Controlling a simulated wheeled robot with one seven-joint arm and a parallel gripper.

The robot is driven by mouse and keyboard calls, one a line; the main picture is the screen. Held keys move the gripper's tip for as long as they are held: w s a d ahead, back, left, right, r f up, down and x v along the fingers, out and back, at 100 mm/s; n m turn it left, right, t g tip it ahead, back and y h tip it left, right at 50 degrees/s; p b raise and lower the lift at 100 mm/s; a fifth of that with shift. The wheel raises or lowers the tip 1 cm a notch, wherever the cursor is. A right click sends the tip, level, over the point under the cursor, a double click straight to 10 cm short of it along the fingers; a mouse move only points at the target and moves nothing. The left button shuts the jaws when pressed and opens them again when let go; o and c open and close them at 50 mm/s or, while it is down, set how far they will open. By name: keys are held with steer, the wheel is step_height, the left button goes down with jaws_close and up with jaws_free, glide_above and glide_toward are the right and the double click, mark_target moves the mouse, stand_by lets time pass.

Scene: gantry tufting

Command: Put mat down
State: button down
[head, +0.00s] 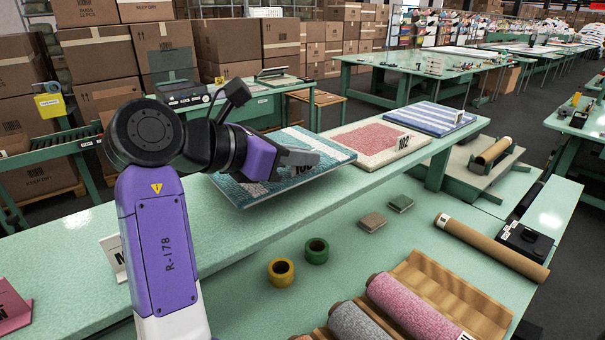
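A teal mat (322,142) with pale stripes and a partly hidden number label is under my gripper (305,157), on or just above the long green raised shelf (190,228). Its near edge lies close to the shelf's front edge; I cannot tell whether it touches the shelf. The grey fingers reach over the mat beside the label. I cannot see whether they are shut on it. My wrist hides the mat's left part. To its right lie a pink mat with a cream border (375,143), labelled 102, and a blue-and-white striped mat (430,118).
Below the shelf, a lower table holds yellow tape (281,272), green tape (317,251), two small blocks (372,222), a cardboard tube (490,247) and a wooden rack (468,300) with rolls. A white sign (113,257) stands left. The shelf between sign and mat looks clear.

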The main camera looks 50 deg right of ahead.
mark_target(291, 174)
steer(key=shift+f, duration=1.9)
steer(key=c, duration=1.6)
jaws_free()
steer(key=shift+f, duration=0.1)
steer(key=shift+c, duration=0.2)
steer(key=shift+a+r+p, duration=0.1)
steer(key=shift+r+p, duration=0.2)
steer(key=shift+p, duration=0.05)
steer(key=p+v, duration=0.4)
steer(key=v, duration=0.7)
steer(key=shift+w+a, duration=0.15)
steer(key=shift+a, duration=0.2)
steer(key=shift+f, duration=0.1)
